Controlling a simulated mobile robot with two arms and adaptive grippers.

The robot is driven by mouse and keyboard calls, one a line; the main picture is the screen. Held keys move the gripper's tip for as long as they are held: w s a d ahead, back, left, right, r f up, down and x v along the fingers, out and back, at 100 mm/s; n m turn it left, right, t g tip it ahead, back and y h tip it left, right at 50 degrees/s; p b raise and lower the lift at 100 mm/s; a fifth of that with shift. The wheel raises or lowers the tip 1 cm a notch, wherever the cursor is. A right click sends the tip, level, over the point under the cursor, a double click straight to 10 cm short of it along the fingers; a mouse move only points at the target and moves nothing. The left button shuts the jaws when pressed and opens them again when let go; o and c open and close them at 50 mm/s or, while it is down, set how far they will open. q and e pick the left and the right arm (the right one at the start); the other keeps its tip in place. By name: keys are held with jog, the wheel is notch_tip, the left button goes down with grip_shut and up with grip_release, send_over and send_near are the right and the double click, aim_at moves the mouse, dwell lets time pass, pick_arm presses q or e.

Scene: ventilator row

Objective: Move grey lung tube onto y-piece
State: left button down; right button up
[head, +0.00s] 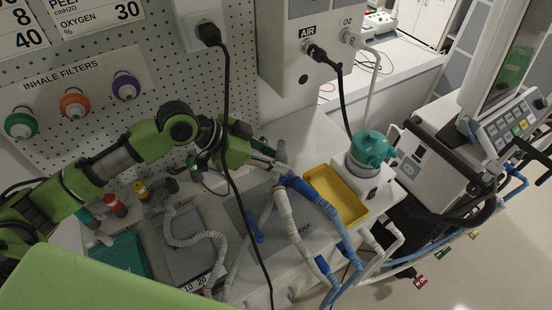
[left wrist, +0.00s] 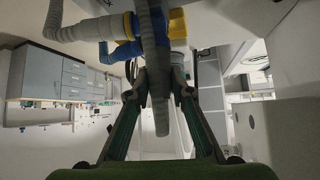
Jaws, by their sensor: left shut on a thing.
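My left gripper (head: 283,168) is shut on the grey lung tube, just above the blue y-piece (head: 290,182). In the left wrist view the gripper (left wrist: 160,80) has the grey ribbed lung tube (left wrist: 155,45) between its fingertips, with the tube's end sticking out towards the camera. The blue y-piece (left wrist: 127,50) shows behind the held tube, with pale ribbed hoses beside it. I cannot tell whether the lung tube touches the y-piece. My right gripper is not in view.
A yellow tray (head: 336,194) stands right of the gripper, near a humidifier with a teal top (head: 370,148). A black cable (head: 228,130) hangs in front of the arm. A ribbed tube (head: 205,240) lies on the grey plate. Blue hoses (head: 335,222) run down to the right.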

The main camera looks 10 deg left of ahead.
aim_at(276, 156)
pick_arm(q)
jog(key=shift+s+f, duration=0.2)
jog(key=shift+f, duration=0.2)
jog(key=c, duration=1.8)
grip_release()
jog(key=shift+o, duration=0.5)
jog(key=shift+w, duration=0.2)
jog(key=shift+r, duration=0.2)
notch_tip(276, 156, up, 9)
jog(key=shift+r, duration=0.35)
